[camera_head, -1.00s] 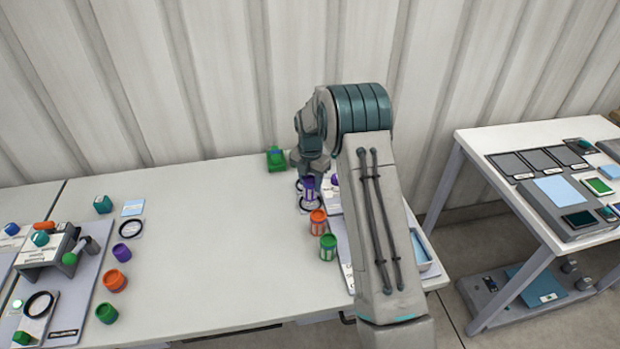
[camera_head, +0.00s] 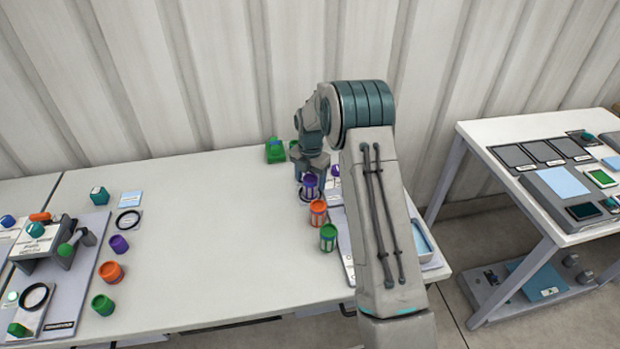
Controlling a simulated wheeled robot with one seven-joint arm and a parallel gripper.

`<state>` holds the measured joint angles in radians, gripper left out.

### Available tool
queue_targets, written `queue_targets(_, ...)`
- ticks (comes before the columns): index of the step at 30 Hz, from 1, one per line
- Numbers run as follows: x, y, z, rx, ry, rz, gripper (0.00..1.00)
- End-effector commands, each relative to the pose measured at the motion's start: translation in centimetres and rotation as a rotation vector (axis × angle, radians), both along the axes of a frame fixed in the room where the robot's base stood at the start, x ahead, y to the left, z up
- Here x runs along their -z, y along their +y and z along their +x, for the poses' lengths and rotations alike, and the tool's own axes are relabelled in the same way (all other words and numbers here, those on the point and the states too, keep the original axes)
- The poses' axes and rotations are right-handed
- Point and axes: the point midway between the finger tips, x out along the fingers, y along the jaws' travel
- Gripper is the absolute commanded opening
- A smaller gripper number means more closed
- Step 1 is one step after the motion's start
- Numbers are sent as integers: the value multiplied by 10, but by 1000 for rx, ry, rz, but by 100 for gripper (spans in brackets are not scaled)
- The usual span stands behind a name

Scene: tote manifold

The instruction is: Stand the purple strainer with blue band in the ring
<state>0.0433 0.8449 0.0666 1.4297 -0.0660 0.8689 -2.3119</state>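The purple strainer with a blue band (camera_head: 310,186) stands upright at the back right of the long table, in front of my gripper. A dark ring (camera_head: 305,197) shows partly at its base; I cannot tell whether the strainer sits inside it or in front of it. My gripper (camera_head: 311,171) points down right at the strainer's top. Its fingers are hidden or too small to tell whether they are open or shut on it.
An orange strainer (camera_head: 318,212) and a green strainer (camera_head: 328,237) stand just in front. A green block (camera_head: 275,151) lies behind. Another ring (camera_head: 128,222) and several coloured cups lie at left. The table's middle is clear.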

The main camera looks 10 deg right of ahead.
Motion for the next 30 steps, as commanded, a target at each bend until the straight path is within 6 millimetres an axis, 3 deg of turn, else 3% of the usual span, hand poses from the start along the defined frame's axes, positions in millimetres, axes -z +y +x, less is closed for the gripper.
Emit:
queue_targets(8, -16, 0, 1, 0, -4, 1, 65)
queue_targets(21, -109, 0, 1, 1, -4, 1, 65)
queue_targets(30, -137, 0, 0, 1, 0, 0, 65)
